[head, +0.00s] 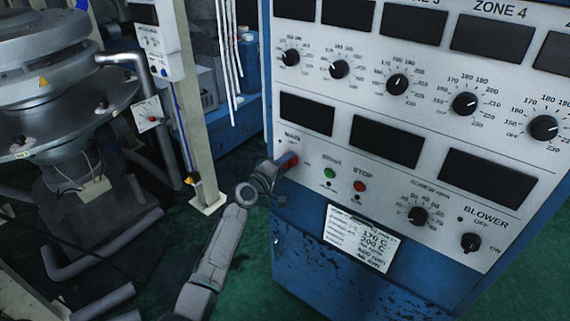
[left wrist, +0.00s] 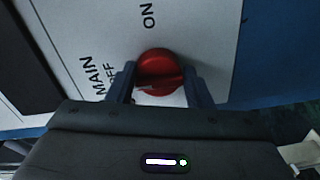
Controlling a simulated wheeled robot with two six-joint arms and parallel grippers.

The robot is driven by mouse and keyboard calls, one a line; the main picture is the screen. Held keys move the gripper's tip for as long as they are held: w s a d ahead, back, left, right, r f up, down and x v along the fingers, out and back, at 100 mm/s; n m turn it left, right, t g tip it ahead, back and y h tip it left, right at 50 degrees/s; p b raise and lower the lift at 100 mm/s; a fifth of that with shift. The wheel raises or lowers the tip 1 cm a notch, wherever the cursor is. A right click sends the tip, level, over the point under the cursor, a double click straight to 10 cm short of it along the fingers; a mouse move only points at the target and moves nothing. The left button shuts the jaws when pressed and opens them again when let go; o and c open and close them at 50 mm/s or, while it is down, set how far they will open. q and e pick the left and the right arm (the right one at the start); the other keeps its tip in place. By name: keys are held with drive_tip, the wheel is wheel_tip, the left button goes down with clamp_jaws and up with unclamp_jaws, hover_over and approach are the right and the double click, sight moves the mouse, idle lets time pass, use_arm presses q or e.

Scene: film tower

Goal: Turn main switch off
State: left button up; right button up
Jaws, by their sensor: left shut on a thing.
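The main switch is a red rotary knob (left wrist: 160,72) on the white panel of a blue control cabinet, with "MAIN", "OFF" and "ON" printed around it. In the head view the red knob (head: 291,160) shows at the panel's left edge, partly hidden by my gripper. My left gripper (head: 276,169) is at the knob. In the left wrist view its two fingers (left wrist: 160,88) are on either side of the knob, shut on it. The knob's grip bar lies roughly level in that view, between the fingers. My right gripper is in neither view.
Green start (head: 330,173) and red stop (head: 360,186) buttons sit just right of the main switch. The blower switch (head: 470,242) is at lower right, several zone dials above. A cream post (head: 185,100) and round machinery (head: 50,85) stand at left.

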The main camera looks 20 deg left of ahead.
use_arm(q)
drive_tip(key=shift+n, duration=0.3)
drive_tip(key=o, duration=1)
drive_tip(key=shift+r, duration=0.1)
drive_tip(key=shift+c, duration=0.2)
drive_tip(key=shift+s, duration=0.1)
drive_tip(key=b+v, duration=0.1)
drive_tip(key=v, duration=0.9)
drive_tip(key=shift+s, duration=0.3)
drive_tip(key=shift+a, duration=0.15)
